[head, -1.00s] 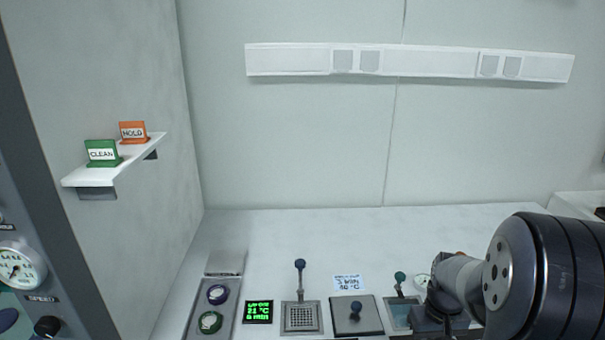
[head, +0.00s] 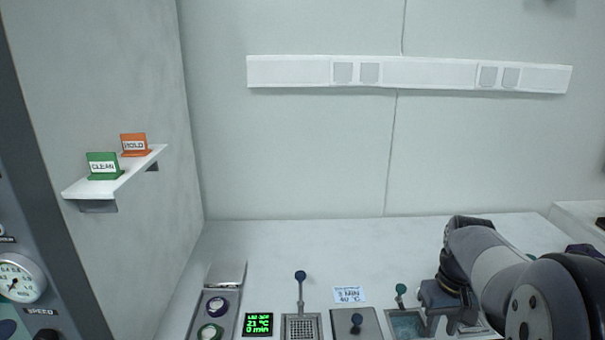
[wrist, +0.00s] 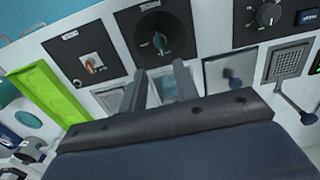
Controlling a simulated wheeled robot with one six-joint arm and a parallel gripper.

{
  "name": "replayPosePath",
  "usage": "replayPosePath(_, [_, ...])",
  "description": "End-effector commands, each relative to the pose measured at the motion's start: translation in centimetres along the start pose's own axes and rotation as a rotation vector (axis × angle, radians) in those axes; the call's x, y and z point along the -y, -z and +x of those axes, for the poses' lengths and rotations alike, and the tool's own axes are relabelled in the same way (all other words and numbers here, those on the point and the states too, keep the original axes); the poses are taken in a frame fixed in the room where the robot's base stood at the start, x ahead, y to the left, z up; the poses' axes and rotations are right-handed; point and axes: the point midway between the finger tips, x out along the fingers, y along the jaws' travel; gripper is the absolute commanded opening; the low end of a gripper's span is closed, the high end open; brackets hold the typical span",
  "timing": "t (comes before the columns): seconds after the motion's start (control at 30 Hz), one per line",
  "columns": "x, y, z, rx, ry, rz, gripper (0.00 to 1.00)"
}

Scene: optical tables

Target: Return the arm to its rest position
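My arm enters the head view from the right edge, bent above the right end of the bench. My gripper (head: 437,300) points down there, near the small blue-green bath. In the wrist view my gripper (wrist: 160,82) shows two grey fingers with a clear gap between them and nothing held. Part of the bath (wrist: 164,90) shows behind the gap. The fingertips look clear of the panel fittings, but their exact height is hard to tell.
A steel lidded plate (head: 370,326), a grated well (head: 302,328) with a blue-knobbed lever, and a green display (head: 259,324) line the bench front. A shelf (head: 112,186) with CLEAN and HOLD signs is at left. The bench behind is bare.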

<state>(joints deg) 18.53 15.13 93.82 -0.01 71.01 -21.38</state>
Motion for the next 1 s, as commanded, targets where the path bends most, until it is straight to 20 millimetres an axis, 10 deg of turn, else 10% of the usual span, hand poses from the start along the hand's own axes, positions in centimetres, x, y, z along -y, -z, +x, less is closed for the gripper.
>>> replayPosePath(0.57, [0.1,-0.1,10.9,0.006,0.002,0.003,0.29])
replayPosePath(1.0, [0.0,0.0,10.4,0.000,0.000,0.374,0.29])
